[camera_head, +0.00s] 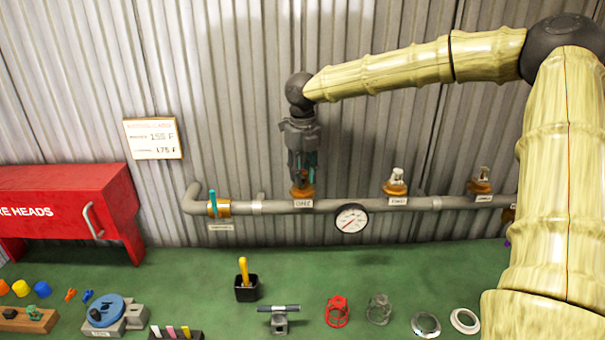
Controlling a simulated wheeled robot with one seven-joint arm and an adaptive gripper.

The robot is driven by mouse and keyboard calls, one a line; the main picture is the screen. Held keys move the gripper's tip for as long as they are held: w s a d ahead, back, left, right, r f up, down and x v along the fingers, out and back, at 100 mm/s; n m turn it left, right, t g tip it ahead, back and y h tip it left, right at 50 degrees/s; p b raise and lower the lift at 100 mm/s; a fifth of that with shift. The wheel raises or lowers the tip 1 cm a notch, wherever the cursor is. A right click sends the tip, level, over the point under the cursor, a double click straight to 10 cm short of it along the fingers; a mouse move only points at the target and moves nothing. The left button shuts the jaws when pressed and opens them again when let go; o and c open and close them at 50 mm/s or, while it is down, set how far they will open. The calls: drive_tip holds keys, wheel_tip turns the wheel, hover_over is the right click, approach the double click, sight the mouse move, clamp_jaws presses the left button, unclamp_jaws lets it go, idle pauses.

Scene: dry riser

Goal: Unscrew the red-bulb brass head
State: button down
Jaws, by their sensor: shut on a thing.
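My gripper (302,172) points down from above and is shut around the brass head on the left outlet of the grey pipe (330,205). Only the head's orange-brass base (302,191) shows below the fingers. The fingers hide its upper part, so I cannot see its bulb colour. A second head (396,183) stands upright on the middle outlet, and a third head (481,182) stands further right. Both have brass bases and pale frames. Their bulb colours are too small to tell. Small labels hang below the outlets.
A round gauge (351,218) hangs below the pipe. A teal-handled valve (213,204) is at its left. On the green bench (190,268) are a black cup (246,287), a red cage (337,312), a grey cage (378,309) and rings. A red cabinet (75,205) stands left.

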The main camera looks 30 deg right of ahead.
drive_tip(key=shift+r+n+p, duration=0.3)
drive_tip(key=shift+n+p, duration=0.1)
drive_tip(key=shift+p, duration=0.35)
drive_tip(key=n+p, duration=0.3)
drive_tip(key=shift+p, duration=0.4)
drive_tip(key=shift+w+f+n+p, duration=0.1)
drive_tip(key=shift+n+p, duration=0.7)
drive_tip(key=shift+n, duration=0.1)
drive_tip(key=shift+d, duration=0.1)
drive_tip(key=shift+r+n+p, duration=0.2)
drive_tip(key=shift+n+p, duration=0.4)
drive_tip(key=shift+p, duration=0.4)
drive_tip(key=n+p, duration=0.3)
drive_tip(key=shift+p, duration=0.35)
drive_tip(key=shift+f+n+p, duration=0.2)
drive_tip(key=shift+n+p, duration=0.15)
drive_tip(key=shift+n, duration=0.45)
drive_tip(key=shift+r, duration=0.1)
